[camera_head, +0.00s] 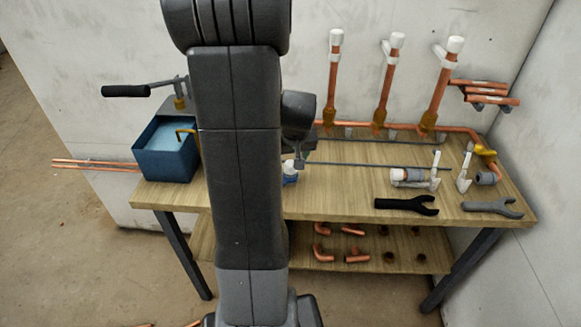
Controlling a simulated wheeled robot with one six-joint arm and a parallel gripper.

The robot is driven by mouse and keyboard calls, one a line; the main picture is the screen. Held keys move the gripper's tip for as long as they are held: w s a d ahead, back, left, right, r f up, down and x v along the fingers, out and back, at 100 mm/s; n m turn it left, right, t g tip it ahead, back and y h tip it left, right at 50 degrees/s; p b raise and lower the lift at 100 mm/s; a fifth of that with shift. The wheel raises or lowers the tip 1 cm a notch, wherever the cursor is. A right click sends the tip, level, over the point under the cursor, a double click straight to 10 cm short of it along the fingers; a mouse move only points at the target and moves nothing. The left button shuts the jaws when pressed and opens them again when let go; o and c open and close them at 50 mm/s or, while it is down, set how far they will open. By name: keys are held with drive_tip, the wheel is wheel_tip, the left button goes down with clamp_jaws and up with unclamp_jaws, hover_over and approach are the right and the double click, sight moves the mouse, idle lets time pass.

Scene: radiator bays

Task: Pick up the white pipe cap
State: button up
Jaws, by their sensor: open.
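Three upright copper pipes at the back of the bench carry white tops that look like pipe caps: a left one (336,37), a middle one (397,40) and a right one (455,44). I cannot tell which one the task means. My gripper (298,163) shows only in part at the right edge of my arm, low over the bench and well left of and below the caps. It is open, and no cap is seen in it. A small white and blue object (290,173) lies just below it, partly hidden by my arm.
The wooden bench (340,203) also holds a blue box (166,152), a black wrench (407,205), a grey wrench (493,207) and white-grey fittings (412,177). Copper fittings lie on the lower shelf (300,252). Short copper pipes (487,92) stick out at the right wall.

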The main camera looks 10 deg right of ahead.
sight(291, 163)
drive_tip(key=shift+x, duration=2.3)
drive_tip(key=shift+s+f, duration=0.1)
drive_tip(key=shift+s, duration=0.1)
drive_tip(key=c, duration=1.1)
drive_tip(key=shift+o, duration=0.2)
